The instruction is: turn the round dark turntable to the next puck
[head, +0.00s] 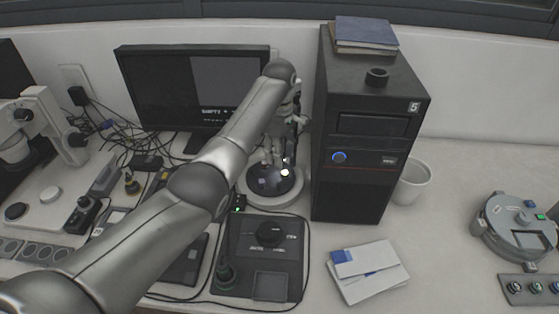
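The round dark turntable (262,184) sits on a round white base (290,201) between the monitor and the black computer tower. A small bright white spot shows on its top, and I cannot tell whether it is a puck or a reflection. My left arm reaches in from the lower left, and my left gripper (279,161) points down at the far part of the turntable. Its fingertips are at or just above the dark surface; contact is unclear. The fingers are small and partly overlapped, so their opening is unclear. My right gripper is out of view.
The black tower (352,185) stands close on the right, and the monitor (150,85) behind on the left. A black control box (285,265) with a knob lies in front. White booklets (368,270), a white cup (411,184) and a grey round device (515,228) are further right.

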